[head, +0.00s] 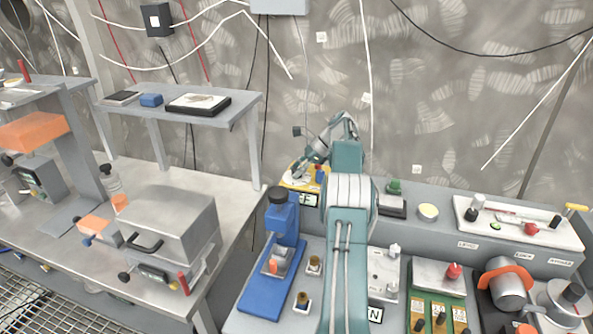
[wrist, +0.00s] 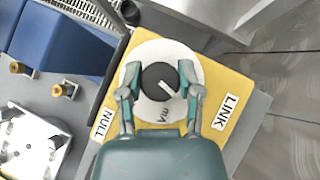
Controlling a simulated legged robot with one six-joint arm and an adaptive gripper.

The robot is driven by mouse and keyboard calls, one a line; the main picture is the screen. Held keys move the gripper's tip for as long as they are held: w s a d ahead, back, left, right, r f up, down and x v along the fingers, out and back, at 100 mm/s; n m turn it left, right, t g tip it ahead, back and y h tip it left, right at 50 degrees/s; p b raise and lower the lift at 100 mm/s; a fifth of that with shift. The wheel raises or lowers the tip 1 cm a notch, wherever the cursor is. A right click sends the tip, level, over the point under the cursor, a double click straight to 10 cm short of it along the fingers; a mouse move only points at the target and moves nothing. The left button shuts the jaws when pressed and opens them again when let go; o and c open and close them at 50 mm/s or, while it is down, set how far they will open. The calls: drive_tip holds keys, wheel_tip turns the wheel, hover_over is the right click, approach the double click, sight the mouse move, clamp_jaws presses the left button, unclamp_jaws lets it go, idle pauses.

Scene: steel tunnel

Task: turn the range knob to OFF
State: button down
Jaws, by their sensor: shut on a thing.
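A round black knob (wrist: 160,80) with a white pointer line sits on a white dial disc (wrist: 150,53) on a yellow panel (wrist: 225,75) in the wrist view. Its pointer slants to the lower right. The dial carries small dark lettering below the knob. Labels on the panel read NULL (wrist: 101,124) and LINK (wrist: 226,112); I see no OFF mark. My gripper (wrist: 160,82) is shut on the knob, one finger at each side. In the head view, my gripper (head: 309,167) reaches down over the yellow panel (head: 293,184) at the back; the knob cannot be made out there.
A blue stand (head: 270,278) is left of my arm, with brass-coloured posts (head: 314,265) beside it. Right of it are a white plate with fittings (head: 383,275), a red-knobbed box (head: 440,275) and a metal cylinder (head: 503,285). The grey wall is behind the panel.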

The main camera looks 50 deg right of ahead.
idle(0.6)
drive_tip(key=c, duration=0.5)
unclamp_jaws()
drive_tip(key=shift+o, duration=1.2)
drive_tip(key=shift+d+f, duration=0.1)
drive_tip(key=shift+d, duration=0.1)
drive_tip(key=shift+a, duration=0.15)
